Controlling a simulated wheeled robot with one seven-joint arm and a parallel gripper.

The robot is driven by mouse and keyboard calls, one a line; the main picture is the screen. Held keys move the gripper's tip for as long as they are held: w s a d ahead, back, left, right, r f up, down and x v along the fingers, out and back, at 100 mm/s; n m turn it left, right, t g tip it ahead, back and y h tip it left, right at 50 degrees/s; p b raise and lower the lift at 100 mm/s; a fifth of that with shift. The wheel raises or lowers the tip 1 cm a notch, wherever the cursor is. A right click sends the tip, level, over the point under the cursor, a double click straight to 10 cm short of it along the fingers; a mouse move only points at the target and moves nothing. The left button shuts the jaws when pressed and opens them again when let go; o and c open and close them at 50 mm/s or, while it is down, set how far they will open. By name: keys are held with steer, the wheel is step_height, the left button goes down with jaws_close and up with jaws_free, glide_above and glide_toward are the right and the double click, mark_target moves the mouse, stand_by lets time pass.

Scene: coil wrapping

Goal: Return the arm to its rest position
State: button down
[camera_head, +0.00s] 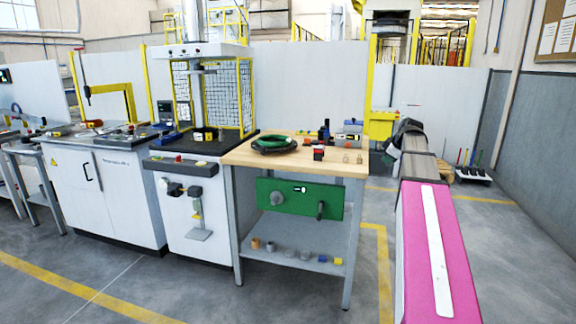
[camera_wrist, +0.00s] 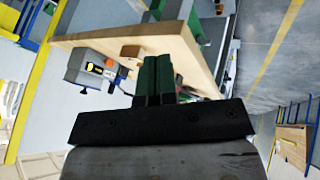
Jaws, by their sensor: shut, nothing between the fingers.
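My arm (camera_head: 436,240), pink with a grey far section, stretches forward on the right side of the head view, to the right of the wooden workbench. Its dark end reaches near the bench's right edge, and the fingers are not clear there. In the wrist view my gripper (camera_wrist: 163,77) has its two green fingers together with nothing between them. The wooden bench top (camera_wrist: 190,50) shows behind the fingers, tilted in the picture. A green coil (camera_head: 274,144) lies on the bench in the head view, apart from my arm.
The wooden bench (camera_head: 235,154) holds small tools and has a green panel (camera_head: 300,200) in front. A white press station (camera_head: 190,215) stands left of it. A grey wall (camera_head: 545,130) is at the right. Open floor (camera_head: 510,260) lies right of my arm.

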steer(key=s+a+f+m+g, duration=0.2)
steer(key=s+a+f+m, duration=0.2)
steer(key=s+a+f, duration=0.3)
steer(key=s+a+f+m+g+h, duration=0.1)
steer(key=s+a+f, duration=0.6)
steer(key=f, duration=1.1)
steer(key=s+a+f+m+g+h, duration=0.1)
steer(key=s+a+f+m+g, duration=0.2)
steer(key=s+f, duration=0.9)
steer(key=s+a+m, duration=0.1)
steer(key=a+m, duration=0.2)
steer(key=a, duration=0.1)
steer(key=shift+s+a+f+m+g, duration=0.15)
steer(key=shift+s+f+m+g, duration=0.1)
steer(key=shift+f+m+g, duration=0.05)
